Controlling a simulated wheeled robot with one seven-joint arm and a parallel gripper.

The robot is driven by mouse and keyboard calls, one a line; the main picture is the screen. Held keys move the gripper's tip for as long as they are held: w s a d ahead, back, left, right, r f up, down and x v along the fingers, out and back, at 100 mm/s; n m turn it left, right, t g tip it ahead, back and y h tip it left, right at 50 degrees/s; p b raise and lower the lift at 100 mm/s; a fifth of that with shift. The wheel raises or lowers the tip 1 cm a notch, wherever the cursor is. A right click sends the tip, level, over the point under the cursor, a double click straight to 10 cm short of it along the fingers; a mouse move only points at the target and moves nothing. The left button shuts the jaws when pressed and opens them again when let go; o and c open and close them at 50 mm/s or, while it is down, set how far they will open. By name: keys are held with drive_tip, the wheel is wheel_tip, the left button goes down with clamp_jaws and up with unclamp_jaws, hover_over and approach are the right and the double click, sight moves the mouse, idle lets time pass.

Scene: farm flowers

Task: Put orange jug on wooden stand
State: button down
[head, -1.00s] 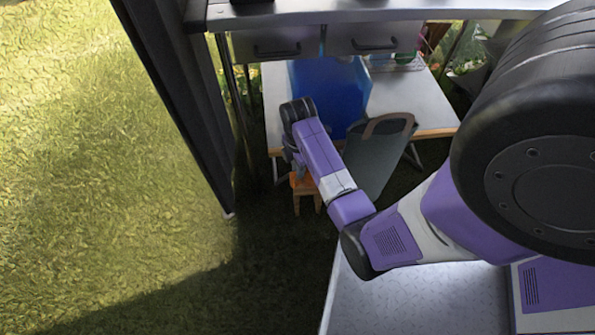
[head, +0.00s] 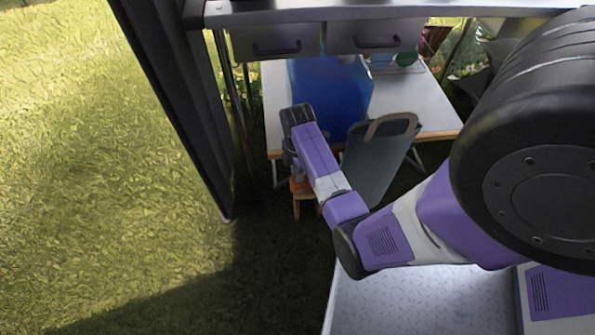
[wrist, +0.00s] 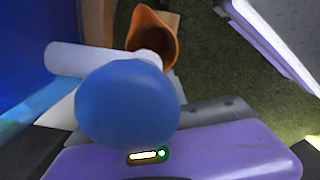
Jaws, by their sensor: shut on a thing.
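The orange jug (wrist: 156,38) is in the upper middle of the wrist view, tilted so its dark mouth shows. My gripper (head: 296,172) hangs down from my wrist just at the back left of the wooden stand (head: 304,190), a small orange-brown stool on the ground. The gripper is shut on the jug; its fingertips are mostly hidden in both views. A large blue rounded shape (wrist: 127,103) blocks the middle of the wrist view. The jug cannot be made out in the head view, and my arm hides part of the stand.
A white table (head: 425,105) stands behind, with a large blue container (head: 330,95) at its left part. A grey upright panel with a brown handle (head: 378,165) is right of my forearm. A dark post (head: 180,110) stands to the left. Open grass (head: 80,180) lies beyond it.

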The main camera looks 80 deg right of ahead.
drive_tip(key=shift+f, duration=0.35)
drive_tip(key=c, duration=1.3)
unclamp_jaws()
drive_tip(key=shift+c, duration=0.2)
